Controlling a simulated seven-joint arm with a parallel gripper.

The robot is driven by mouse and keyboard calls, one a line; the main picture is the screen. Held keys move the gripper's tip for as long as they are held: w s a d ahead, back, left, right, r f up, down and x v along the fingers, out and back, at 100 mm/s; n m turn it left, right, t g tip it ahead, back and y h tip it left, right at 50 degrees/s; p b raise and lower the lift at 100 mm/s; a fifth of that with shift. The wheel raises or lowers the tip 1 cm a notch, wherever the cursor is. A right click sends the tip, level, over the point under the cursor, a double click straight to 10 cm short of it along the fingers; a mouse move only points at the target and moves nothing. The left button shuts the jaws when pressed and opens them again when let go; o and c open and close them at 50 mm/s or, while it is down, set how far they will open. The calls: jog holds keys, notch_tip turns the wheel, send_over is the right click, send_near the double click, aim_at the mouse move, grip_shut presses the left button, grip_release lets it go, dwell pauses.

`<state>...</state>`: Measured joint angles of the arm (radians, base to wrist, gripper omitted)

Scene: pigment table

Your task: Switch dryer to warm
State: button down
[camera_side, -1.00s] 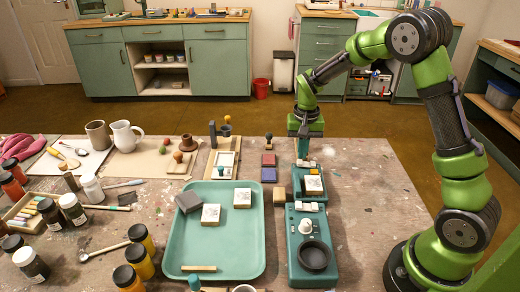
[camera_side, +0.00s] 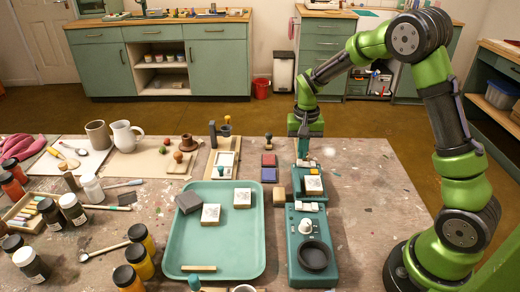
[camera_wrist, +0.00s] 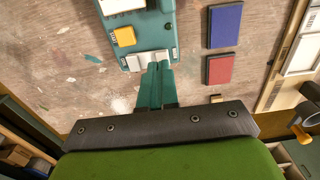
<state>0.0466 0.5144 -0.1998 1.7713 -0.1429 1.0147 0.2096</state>
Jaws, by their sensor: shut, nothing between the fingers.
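The teal dryer (camera_side: 312,181) stands on the table right of the tray, with a patterned white tile (camera_side: 313,185) on it. In the wrist view the dryer (camera_wrist: 164,28) shows at the top, with a yellow button (camera_wrist: 124,36) and a pair of pale rocker keys (camera_wrist: 147,60) at its near edge. My gripper (camera_side: 303,160) is at the dryer's far end, pointing down. In the wrist view its fingertips (camera_wrist: 160,66) are together and empty, right at the pale keys. I cannot tell whether they touch. The fingertips hide part of the keys.
A teal unit with a white knob and dark bowl (camera_side: 313,256) stands in front of the dryer. A teal tray (camera_side: 222,258) with tiles lies to the left. The table's right side is clear.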

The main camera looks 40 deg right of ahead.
aim_at(301, 162)
jog(key=shift+f, duration=1)
dwell(0.6)
jog(key=shift+r, duration=3.55)
jog(key=shift+s+f, duration=0.1)
jog(key=shift+f, duration=0.1)
jog(key=s+a+r+n+t+y, duration=0.1)
jog(key=s+a+r+n+t, duration=0.1)
jog(key=s+a+r, duration=0.4)
jog(key=s+a+r+n+t+y, duration=0.1)
jog(key=s+a+r+n+t, duration=0.2)
jog(key=s, duration=0.9)
jog(key=a+r+t, duration=0.2)
jog(key=a+r, duration=0.1)
jog(key=r, duration=0.1)
jog(key=shift+s+r, duration=0.15)
jog(key=shift+r, duration=0.1)
